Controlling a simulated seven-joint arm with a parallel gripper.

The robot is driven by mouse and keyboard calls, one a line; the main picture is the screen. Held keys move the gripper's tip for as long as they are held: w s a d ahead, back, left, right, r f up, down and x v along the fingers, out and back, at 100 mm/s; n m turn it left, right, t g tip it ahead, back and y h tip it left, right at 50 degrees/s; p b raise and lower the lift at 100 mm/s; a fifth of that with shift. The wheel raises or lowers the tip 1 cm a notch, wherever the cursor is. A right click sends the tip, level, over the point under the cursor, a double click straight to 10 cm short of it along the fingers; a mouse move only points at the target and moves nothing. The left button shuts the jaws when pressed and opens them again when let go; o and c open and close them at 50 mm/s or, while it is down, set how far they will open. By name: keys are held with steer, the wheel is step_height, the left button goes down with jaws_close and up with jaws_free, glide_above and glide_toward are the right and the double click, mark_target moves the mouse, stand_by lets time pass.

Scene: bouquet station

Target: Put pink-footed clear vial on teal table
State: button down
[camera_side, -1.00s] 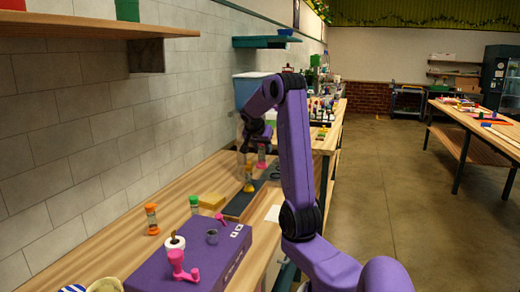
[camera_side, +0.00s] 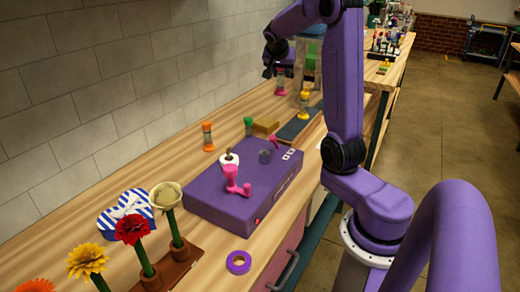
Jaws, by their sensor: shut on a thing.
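My gripper (camera_side: 276,68) is small and dark at the end of my purple arm, over the far part of the wooden bench. It is shut on the pink-footed clear vial (camera_side: 280,84), which shows just beneath it and looks upright. The fingers are too small to make out, and I cannot tell whether the pink foot touches the bench. I cannot make out a teal tabletop; the near bench (camera_side: 180,163) has a wooden top and a dark teal frame (camera_side: 313,235).
A yellow vial (camera_side: 304,104) stands close by, near a dark mat (camera_side: 298,125). Orange (camera_side: 208,136) and green (camera_side: 248,126) vials stand nearer. A purple box (camera_side: 225,206), flowers (camera_side: 132,230) and a tape roll (camera_side: 239,262) occupy the front. Another wooden table (camera_side: 390,75) stands behind.

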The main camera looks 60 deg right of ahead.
steer(key=w+a+f+n+t+y, duration=0.1)
steer(key=w+a+n+t, duration=0.15)
steer(key=w+a, duration=0.85)
steer(key=w+a+f+n+t+y, duration=0.1)
steer(key=w+a+n, duration=0.3)
steer(key=w+a, duration=0.7)
steer(key=w+a+f+n+t+y, duration=0.1)
steer(key=a+f+n+t+y, duration=0.15)
steer(key=a, duration=2.25)
steer(key=s+a+f+n+y, duration=0.2)
steer(key=s+a+n, duration=0.15)
steer(key=a, duration=1.15)
steer(key=s+a+f+n+y, duration=0.2)
steer(key=s+a+n, duration=0.15)
steer(key=a, duration=1.15)
steer(key=shift+m+h, duration=0.25)
steer(key=shift+m, duration=0.25)
steer(key=shift+a+f, duration=0.15)
steer(key=shift+f, duration=4.8)
steer(key=shift+f, duration=0.1)
steer(key=c, duration=0.7)
jaws_free()
steer(key=shift+f, duration=0.1)
